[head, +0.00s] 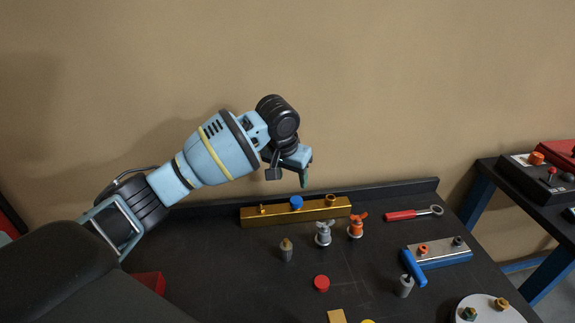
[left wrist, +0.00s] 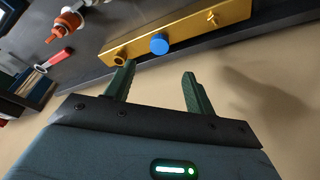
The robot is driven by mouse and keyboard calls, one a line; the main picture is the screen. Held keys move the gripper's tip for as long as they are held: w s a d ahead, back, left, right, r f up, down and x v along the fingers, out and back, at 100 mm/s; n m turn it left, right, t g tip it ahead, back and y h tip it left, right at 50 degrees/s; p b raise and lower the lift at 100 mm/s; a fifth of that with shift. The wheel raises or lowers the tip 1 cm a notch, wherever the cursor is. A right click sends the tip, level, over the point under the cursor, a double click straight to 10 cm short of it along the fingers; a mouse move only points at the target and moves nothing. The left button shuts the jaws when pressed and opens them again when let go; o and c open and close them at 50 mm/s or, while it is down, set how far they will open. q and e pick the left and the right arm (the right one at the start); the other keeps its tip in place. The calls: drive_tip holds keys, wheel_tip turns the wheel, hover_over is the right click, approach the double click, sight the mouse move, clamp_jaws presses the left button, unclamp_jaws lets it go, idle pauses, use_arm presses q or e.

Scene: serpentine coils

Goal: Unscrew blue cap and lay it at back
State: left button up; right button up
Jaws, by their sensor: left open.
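A blue cap (head: 296,202) sits on a gold bar (head: 272,216) near the back edge of the black table. In the left wrist view the blue cap (left wrist: 159,44) lies beyond the fingertips, between their lines, on the gold bar (left wrist: 190,33). My left gripper (head: 290,178) is above the cap in the head view, pointing down. Its two green fingers are apart and empty in the left wrist view (left wrist: 158,75). It does not touch the cap. My right gripper is not in view.
Grey (head: 323,233) and orange (head: 356,226) wing-topped fittings stand before the bar. A red-handled wrench (head: 412,214), a blue-handled tool (head: 412,269), a blue block (head: 440,252) and a red disc (head: 321,283) are nearby. A raised lip (head: 400,188) edges the table's back.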

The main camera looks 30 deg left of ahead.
sight(296, 200)
use_arm(q)
drive_tip(key=shift+s+d, duration=0.1)
drive_tip(key=x, duration=0.8)
drive_tip(key=shift+f+b, duration=0.35)
drive_tip(key=shift+b, duration=0.05)
drive_tip(key=shift+w+f, duration=0.25)
drive_tip(key=shift+f, duration=0.15)
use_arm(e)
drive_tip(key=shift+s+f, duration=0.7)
